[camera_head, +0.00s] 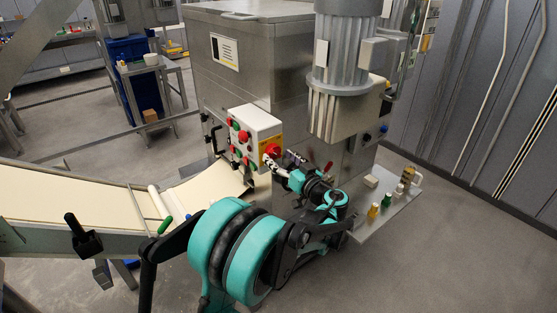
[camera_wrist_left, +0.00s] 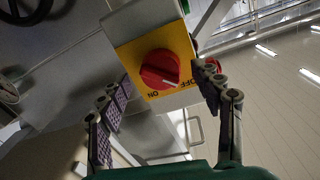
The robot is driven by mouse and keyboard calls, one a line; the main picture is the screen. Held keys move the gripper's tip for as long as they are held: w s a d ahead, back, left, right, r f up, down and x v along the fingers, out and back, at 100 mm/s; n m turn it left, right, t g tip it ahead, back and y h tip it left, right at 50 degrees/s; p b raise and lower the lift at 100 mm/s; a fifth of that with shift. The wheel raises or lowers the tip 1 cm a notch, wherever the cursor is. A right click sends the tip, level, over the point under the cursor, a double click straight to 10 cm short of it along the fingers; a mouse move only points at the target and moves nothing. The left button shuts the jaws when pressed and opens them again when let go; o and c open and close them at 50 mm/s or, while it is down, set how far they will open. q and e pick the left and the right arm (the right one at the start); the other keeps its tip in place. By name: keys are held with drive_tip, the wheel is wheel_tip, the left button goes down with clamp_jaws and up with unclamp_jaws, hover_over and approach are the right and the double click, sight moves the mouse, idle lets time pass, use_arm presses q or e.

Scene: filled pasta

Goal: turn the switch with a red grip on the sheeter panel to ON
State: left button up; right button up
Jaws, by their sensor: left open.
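The switch with a red grip (camera_head: 272,150) sits on a yellow plate on the side of the white sheeter panel box (camera_head: 255,121). In the left wrist view the red grip (camera_wrist_left: 158,68) shows large, and its white mark points towards the OFF lettering. The ON lettering is at the plate's lower left in that view. My left gripper (camera_head: 284,160) is right in front of the switch. In its wrist view the open fingers (camera_wrist_left: 164,88) stand on either side of the plate, with nothing held. Whether they touch the grip is unclear. My right gripper is not in view.
The panel's front carries several buttons, including a red one (camera_head: 243,136). A conveyor belt (camera_head: 80,190) runs in from the left. A large motor (camera_head: 347,50) hangs above and right of the switch. A low shelf (camera_head: 385,207) with small bottles stands at the right.

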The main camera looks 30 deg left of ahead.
use_arm(q)
drive_tip(key=shift+w+a, duration=0.2)
drive_tip(key=shift+a, duration=0.25)
drive_tip(key=c, duration=1.2)
drive_tip(key=shift+o, duration=0.2)
